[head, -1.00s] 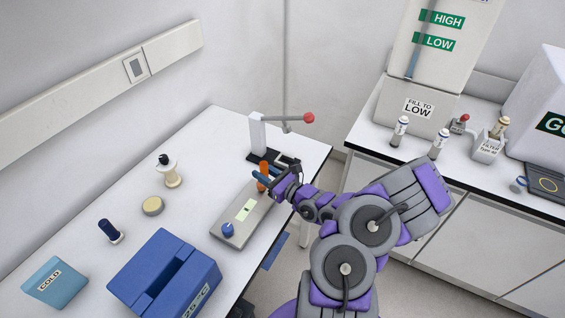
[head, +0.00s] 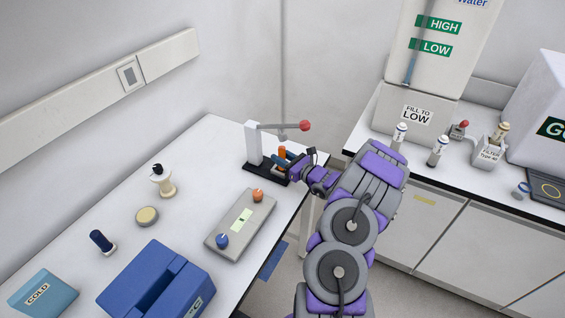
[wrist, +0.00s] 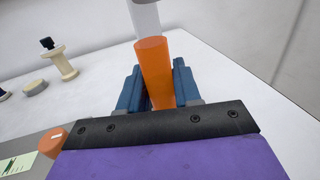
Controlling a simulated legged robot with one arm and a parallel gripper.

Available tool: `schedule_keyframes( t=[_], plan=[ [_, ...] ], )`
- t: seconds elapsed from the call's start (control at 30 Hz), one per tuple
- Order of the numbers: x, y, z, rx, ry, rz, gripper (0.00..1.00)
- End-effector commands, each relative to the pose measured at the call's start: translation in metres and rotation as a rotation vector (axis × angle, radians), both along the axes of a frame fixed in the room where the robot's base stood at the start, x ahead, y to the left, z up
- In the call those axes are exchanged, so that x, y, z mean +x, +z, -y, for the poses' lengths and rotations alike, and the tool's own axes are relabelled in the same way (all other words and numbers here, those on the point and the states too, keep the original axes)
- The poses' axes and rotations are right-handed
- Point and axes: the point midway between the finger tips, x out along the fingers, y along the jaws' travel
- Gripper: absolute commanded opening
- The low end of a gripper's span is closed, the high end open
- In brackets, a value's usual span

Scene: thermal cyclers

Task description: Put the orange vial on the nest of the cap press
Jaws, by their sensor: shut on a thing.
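The orange vial (wrist: 154,66) stands between the two blue fingers of my gripper (wrist: 157,88) in the wrist view, held roughly upright. In the head view the vial (head: 282,151) shows above my gripper (head: 284,160), which is at the cap press. The cap press (head: 254,143) has a white column, a black base and a lever with a red knob (head: 305,126). The vial is below the lever, over or on the black base. My gripper hides the nest and the vial's bottom, so I cannot tell whether they touch.
A grey block (head: 226,240) with a blue knob, an orange knob and a pale label lies in front of the press. A blue box (head: 157,283), a dark blue vial (head: 102,242), a tan disc (head: 147,217) and a spool-like stand (head: 163,181) are to the left.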

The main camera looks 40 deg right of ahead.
Motion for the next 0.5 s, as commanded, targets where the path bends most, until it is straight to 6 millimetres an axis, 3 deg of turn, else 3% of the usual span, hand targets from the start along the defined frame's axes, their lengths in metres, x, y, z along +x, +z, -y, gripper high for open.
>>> schedule_keyframes(
  t=[0.3,0.5],
  plan=[
    [0.014,0.000,0.012,-0.005,0.000,0.002,0.03],
    [0.013,-0.033,0.015,0.001,0.000,0.000,0.03]
  ],
)
